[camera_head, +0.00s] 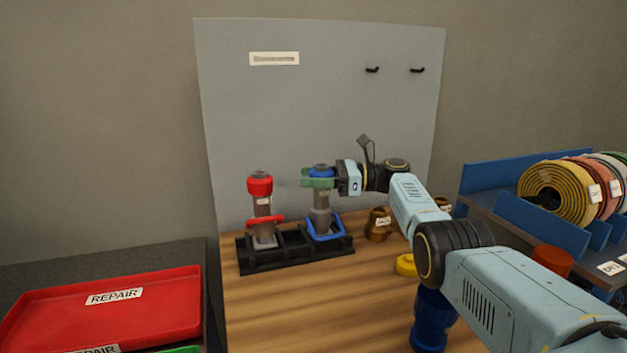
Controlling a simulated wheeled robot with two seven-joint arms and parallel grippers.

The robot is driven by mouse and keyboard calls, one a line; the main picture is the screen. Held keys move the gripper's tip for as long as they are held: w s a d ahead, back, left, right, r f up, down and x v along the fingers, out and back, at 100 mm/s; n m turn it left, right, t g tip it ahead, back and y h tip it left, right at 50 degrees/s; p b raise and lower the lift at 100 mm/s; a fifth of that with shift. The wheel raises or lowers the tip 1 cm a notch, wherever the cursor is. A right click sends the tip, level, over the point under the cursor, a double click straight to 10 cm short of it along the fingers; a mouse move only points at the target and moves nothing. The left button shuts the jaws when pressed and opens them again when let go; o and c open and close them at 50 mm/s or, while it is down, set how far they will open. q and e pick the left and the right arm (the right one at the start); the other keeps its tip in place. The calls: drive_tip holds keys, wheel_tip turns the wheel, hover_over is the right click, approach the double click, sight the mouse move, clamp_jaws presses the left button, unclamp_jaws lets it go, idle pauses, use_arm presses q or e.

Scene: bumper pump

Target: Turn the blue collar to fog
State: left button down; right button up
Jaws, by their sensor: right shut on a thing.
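A nozzle with a blue collar (321,172) stands upright in the black rack (292,266), its lower end inside a blue loop handle (326,227). My right gripper (319,180) comes in from the right and is shut on the blue collar, its green fingers around it near the top. Any marking on the collar is too small or hidden to read. A second nozzle with a red collar (260,186) stands in the rack to the left. My left gripper is not in view.
A red tray (104,309) labelled REPAIR lies at the left. Brass fittings (378,224) and a yellow ring (405,265) sit right of the rack. Hose rolls (553,192) stand in a blue rack at the right. The wooden table (300,315) is clear in front.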

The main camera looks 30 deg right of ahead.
idle(0.3)
drive_tip(key=o, duration=1)
drive_tip(key=shift+d, duration=0.1)
